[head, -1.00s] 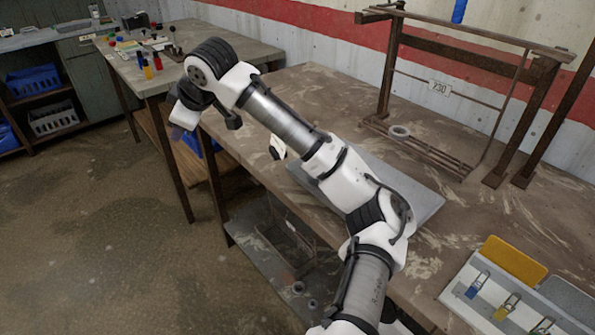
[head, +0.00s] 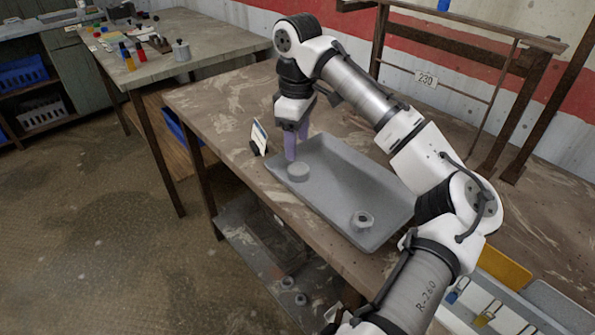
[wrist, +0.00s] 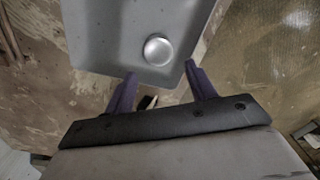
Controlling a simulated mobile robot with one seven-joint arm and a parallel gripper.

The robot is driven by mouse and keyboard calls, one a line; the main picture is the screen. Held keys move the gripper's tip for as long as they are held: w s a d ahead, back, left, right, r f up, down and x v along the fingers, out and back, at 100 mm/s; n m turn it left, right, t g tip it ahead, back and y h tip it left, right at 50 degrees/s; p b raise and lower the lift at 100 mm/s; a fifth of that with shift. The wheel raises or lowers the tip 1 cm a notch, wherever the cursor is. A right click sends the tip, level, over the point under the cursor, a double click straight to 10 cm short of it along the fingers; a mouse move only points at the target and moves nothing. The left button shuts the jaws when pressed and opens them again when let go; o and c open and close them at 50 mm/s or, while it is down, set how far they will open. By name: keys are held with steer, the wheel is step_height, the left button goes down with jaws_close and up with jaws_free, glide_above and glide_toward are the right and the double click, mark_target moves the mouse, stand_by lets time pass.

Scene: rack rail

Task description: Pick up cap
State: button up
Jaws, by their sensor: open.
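My gripper (head: 297,150) has purple fingers and points down just above and behind the cap. In the wrist view its two fingers (wrist: 160,70) are apart with nothing between them, and the cap lies just beyond their tips. I cannot tell the exact height gap.
A second round grey piece with a raised, ring-like top (head: 362,220) sits at the tray's right end. A metal rack frame labelled 230 (head: 426,79) stands at the back.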

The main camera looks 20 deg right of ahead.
mark_target(298, 168)
steer(key=shift+d+f+p, duration=0.15)
steer(key=shift+f+p, duration=0.4)
steer(key=shift+f, duration=3.35)
steer(key=c, duration=0.8)
steer(key=shift+o, duration=0.2)
